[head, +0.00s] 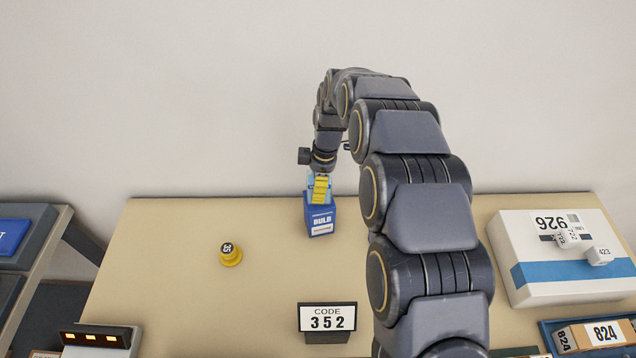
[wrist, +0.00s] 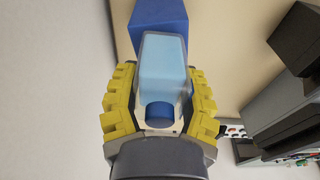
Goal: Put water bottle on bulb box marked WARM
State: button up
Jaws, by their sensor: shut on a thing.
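A blue box marked BULB (head: 320,222) stands near the back edge of the table, right under my gripper (head: 319,188). A smaller line on its label is too small to read. My gripper's yellow fingers are shut on the water bottle. In the wrist view, the pale blue bottle (wrist: 163,63) with a dark blue cap (wrist: 160,115) sits between both fingers, and the blue box (wrist: 157,16) shows beyond it. In the head view the fingers hide most of the bottle. I cannot tell whether the bottle touches the box top.
A CODE 352 sign (head: 327,318) stands in front. A white and blue parcel (head: 530,285) with small tagged pieces on it lies at right. The tan tabletop (head: 170,260) is clear at left.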

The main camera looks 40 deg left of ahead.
jog(key=shift+f, duration=0.1)
jog(key=o, duration=1.1)
jog(key=shift+c, duration=0.2)
jog(key=r, duration=0.8)
jog(key=w+d+r, duration=0.1)
jog(key=r, duration=0.3)
